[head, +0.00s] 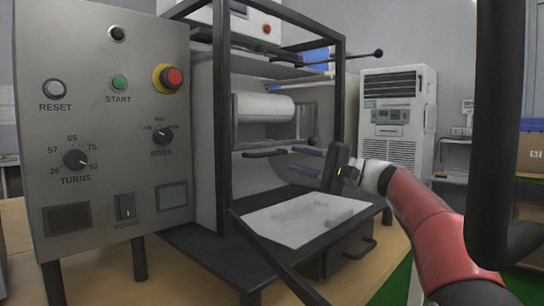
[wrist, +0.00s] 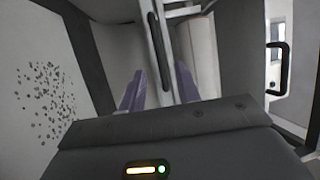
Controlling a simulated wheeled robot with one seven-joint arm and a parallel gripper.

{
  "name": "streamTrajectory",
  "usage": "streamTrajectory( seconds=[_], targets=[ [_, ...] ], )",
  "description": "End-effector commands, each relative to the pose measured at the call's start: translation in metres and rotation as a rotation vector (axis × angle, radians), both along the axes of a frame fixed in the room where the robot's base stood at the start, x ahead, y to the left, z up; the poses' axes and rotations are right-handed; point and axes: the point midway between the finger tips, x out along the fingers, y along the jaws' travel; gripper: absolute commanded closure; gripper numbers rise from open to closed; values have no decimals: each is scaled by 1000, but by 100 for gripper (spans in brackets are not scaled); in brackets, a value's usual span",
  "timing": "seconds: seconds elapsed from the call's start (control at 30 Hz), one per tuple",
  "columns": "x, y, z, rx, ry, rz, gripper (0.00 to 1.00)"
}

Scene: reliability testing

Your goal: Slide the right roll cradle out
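My gripper (head: 294,159) reaches from the right into the open front of the black-framed machine. Its two purple fingers are apart in the wrist view (wrist: 158,82), with a gap between them. A dark slim bar (wrist: 156,38) lies ahead of the gap; I cannot tell whether the fingers touch it. In the head view, a dark horizontal bar (head: 264,154) lies just left of the fingers, below a white roll (head: 262,108). I cannot tell which part is the right roll cradle; the gripper and frame hide some of that area.
A control panel (head: 103,130) with knobs and buttons stands at left. A black frame post (head: 222,120) crosses the machine's front. A whitish speckled plate (head: 300,217) lies below my gripper. A rod with a ball end (head: 377,54) sticks out above. A white cabinet (head: 397,120) stands behind.

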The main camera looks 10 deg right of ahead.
Motion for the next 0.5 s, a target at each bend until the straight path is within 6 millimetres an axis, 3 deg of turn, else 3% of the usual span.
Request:
streamTrajectory(
  seconds=[0.2, 0.5],
  targets=[
    [18, 32, 7, 0, 2, 3, 67],
    [31, 51, 10, -2, 2, 1, 67]
  ],
)
